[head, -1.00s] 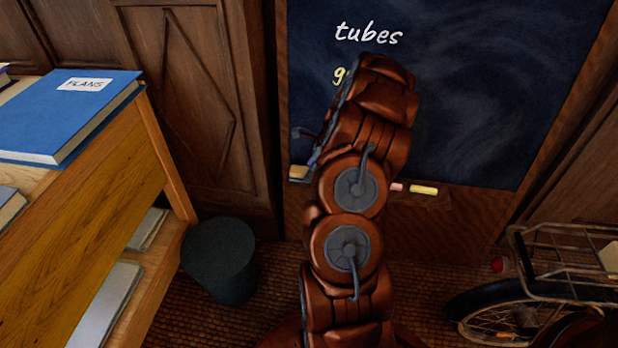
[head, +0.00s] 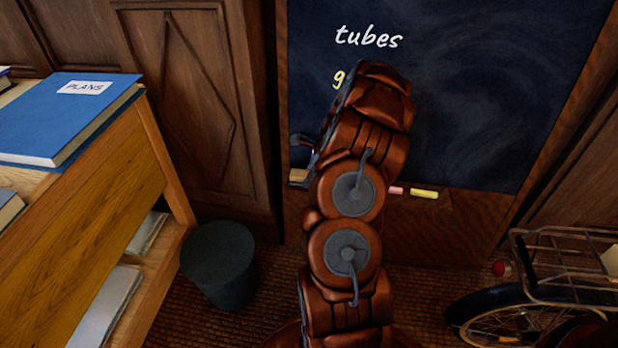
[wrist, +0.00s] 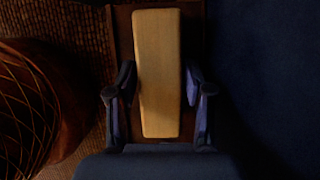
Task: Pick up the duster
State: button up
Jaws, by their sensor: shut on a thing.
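The duster (wrist: 158,70) is a pale wooden block, seen from close up in the wrist view. It lies along the chalk ledge at the foot of the blackboard. My gripper (wrist: 160,98) is shut on it, with a finger on each long side. In the head view the duster (head: 299,176) shows at the left end of the ledge, and my gripper (head: 303,160) is partly hidden behind my arm. I cannot tell whether the duster is clear of the ledge.
Pink chalk (head: 396,190) and yellow chalk (head: 424,194) lie farther right on the ledge. The blackboard (head: 470,90) stands behind. A dark bin (head: 220,262) is on the floor at left, beside a wooden desk (head: 90,215). A bicycle (head: 520,315) stands at right.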

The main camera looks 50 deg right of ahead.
aim_at(306, 175)
jog(key=shift+r, duration=0.1)
jog(key=shift+s+r+p, duration=0.2)
jog(key=shift+r+p, duration=0.25)
jog(key=shift+r, duration=0.5)
jog(key=shift+s+r+p, duration=0.2)
jog(key=shift+r+p, duration=0.25)
jog(key=shift+r, duration=0.45)
jog(key=s+a+r+p, duration=0.1)
jog(key=s+a+p, duration=0.1)
jog(key=s, duration=1.3)
jog(key=shift+a+p, duration=0.4)
jog(key=shift+r, duration=0.1)
